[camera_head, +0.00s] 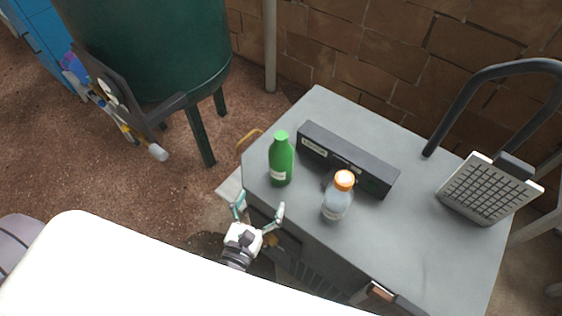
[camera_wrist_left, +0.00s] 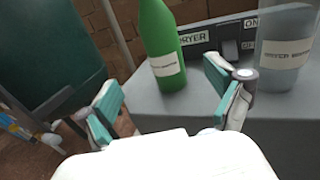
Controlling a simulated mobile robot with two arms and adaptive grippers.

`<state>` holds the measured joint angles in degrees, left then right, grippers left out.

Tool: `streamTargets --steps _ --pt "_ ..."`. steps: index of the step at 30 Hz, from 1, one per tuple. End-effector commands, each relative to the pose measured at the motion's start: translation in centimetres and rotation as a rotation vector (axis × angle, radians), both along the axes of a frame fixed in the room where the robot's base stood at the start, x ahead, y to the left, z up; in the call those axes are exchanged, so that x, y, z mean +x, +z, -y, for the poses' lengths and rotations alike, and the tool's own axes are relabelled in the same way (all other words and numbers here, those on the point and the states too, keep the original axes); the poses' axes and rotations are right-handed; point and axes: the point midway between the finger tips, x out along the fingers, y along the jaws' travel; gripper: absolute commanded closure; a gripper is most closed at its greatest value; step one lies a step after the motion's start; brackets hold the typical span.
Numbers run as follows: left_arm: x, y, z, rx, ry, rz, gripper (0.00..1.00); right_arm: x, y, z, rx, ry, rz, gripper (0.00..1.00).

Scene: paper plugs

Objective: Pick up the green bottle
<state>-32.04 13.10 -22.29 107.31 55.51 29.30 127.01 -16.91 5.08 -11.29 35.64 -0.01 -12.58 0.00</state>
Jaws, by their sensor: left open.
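The green bottle (camera_head: 281,160) stands upright near the left edge of the grey table top (camera_head: 420,225). It has a white label and also shows in the left wrist view (camera_wrist_left: 160,45), beyond and between my fingers. My left gripper (camera_head: 260,207) is open and empty, just off the table's near left edge and short of the bottle. Its two teal-padded fingers show in the left wrist view (camera_wrist_left: 165,97), spread apart and not touching the bottle. My right gripper is not in view.
A clear bottle with an orange cap (camera_head: 337,198) stands right of the green bottle, near the front edge. A long dark box (camera_head: 347,160) lies behind both. A grid-faced panel (camera_head: 488,190) is at the right. A dark green barrel (camera_head: 150,45) stands left of the table.

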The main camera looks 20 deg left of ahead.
Motion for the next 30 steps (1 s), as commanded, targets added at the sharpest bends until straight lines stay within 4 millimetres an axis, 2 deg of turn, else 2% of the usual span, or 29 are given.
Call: streamTargets --steps 9,19,24,30 --pt "6.1 0.3 0.2 0.002 0.001 0.003 0.07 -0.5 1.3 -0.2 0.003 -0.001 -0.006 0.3" --pt "9.1 0.3 0.5 0.003 -0.001 0.001 0.07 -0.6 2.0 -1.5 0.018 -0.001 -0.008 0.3" --pt "11.7 0.4 0.8 0.004 -0.001 0.002 0.07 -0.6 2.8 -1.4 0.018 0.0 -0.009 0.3" --pt "13.2 0.2 0.8 0.005 -0.002 -0.001 0.07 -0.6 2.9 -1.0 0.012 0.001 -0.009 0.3"
